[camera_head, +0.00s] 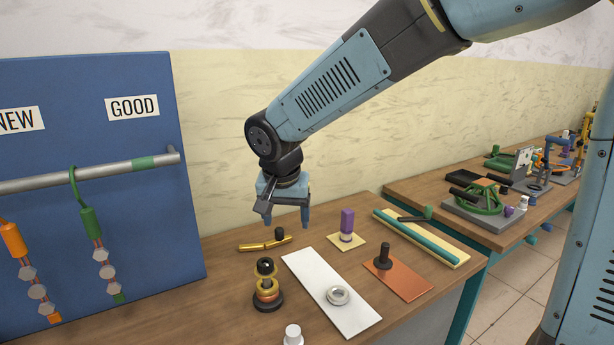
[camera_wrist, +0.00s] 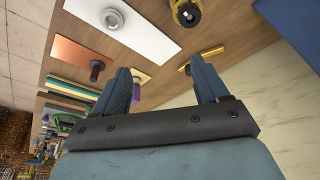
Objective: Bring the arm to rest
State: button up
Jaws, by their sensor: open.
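My gripper (camera_head: 288,217) hangs from my arm above the back part of the wooden table (camera_head: 222,262), pointing down, in the head view. Its two fingers are apart with nothing between them. The wrist view also shows the open gripper (camera_wrist: 165,85), with the table and its items beyond the fingers. In the head view a brass-coloured piece with a dark knob (camera_head: 265,243) lies on the table below the gripper and a little left. A purple-topped cylinder (camera_head: 347,222) stands on a small pale plate to the right of the fingers.
A white plate (camera_head: 312,277) with a metal ring (camera_head: 338,295), a copper plate (camera_head: 410,286) with a dark peg, and a stack of rings (camera_head: 266,285) stand nearer. A blue board (camera_head: 150,220) with a rail and hanging jigs is left. A second table (camera_head: 420,190) is right.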

jog(key=s+d+r, duration=0.2)
jog(key=d+r, duration=0.1)
jog(key=d, duration=0.7)
jog(key=s+d+r, duration=0.3)
jog(key=d+r, duration=0.1)
jog(key=d, duration=0.5)
jog(key=s+d+n+t, duration=0.1)
jog(key=s+d+t, duration=0.1)
jog(key=s+d, duration=0.8)
jog(key=shift+r, duration=0.15)
jog(key=shift+d, duration=0.1)
